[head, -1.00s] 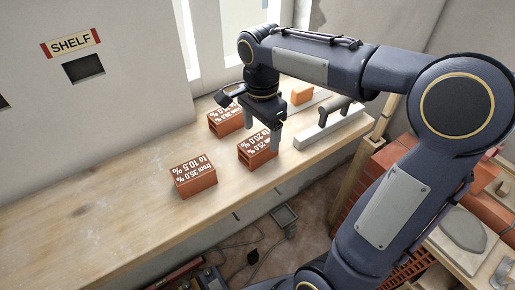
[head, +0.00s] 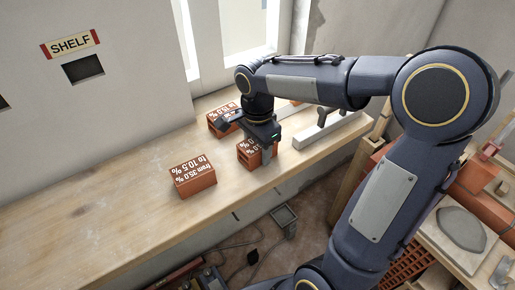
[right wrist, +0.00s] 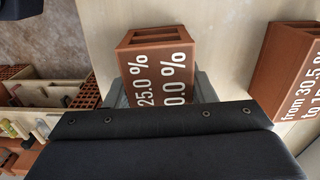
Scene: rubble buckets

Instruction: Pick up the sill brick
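A red-brown brick (head: 246,155) with white percent lettering stands on the wooden sill, partly covered by my right gripper (head: 262,150) in the head view. In the right wrist view this brick (right wrist: 157,60) lies between the two grey fingers, which show at its left and right sides. The fingers look spread around it, with no clear grip. A second brick (head: 194,178), marked "from 35.0 % to 10.5 %", sits nearer on the sill. A third brick (head: 221,119) sits farther back, partly behind the gripper. My left gripper is out of view.
A wall with a SHELF sign (head: 71,44) bounds the left. Stacked bricks and wooden frames stand at lower right. The near left sill is clear.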

